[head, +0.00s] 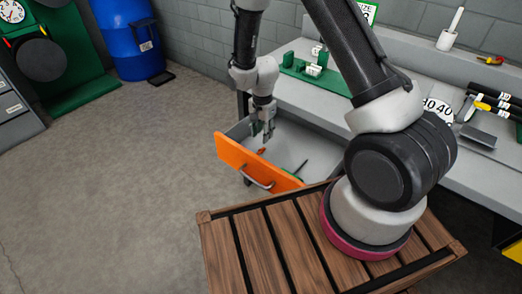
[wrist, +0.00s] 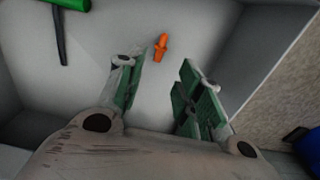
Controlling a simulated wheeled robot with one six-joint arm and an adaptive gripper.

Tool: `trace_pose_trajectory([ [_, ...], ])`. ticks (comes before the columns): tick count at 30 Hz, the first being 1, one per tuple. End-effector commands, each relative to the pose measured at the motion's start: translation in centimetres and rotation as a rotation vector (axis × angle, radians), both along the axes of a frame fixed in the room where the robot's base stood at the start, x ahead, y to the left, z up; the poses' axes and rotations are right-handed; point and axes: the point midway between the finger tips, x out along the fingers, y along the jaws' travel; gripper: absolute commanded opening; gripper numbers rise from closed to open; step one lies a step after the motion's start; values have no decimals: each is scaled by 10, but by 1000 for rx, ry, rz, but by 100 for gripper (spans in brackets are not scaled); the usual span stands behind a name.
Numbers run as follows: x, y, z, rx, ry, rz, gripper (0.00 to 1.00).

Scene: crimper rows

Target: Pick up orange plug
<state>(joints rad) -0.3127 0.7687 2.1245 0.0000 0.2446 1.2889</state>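The orange plug (wrist: 161,46) lies on the floor of the open drawer (wrist: 205,20), seen in the wrist view just beyond my fingertips and between their lines. In the head view the plug (head: 261,151) is a small orange spot inside the drawer, just below my gripper (head: 264,135). In the wrist view my gripper (wrist: 158,88) has its two green-padded fingers spread apart with nothing between them. The fingers are apart from the plug.
A green-handled tool (wrist: 66,20) with a dark shaft lies in the drawer at the upper left of the wrist view. The drawer's orange front (head: 240,160) and side walls surround the gripper. The grey workbench (head: 300,92) stands above and behind the drawer.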

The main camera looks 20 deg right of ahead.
Motion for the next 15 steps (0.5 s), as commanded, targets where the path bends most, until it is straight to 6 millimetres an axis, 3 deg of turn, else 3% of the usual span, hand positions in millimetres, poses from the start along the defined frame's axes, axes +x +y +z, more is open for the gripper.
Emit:
trace_pose_trajectory([
  [15, 0, -3, -69, -1, 5, -6, 36],
])
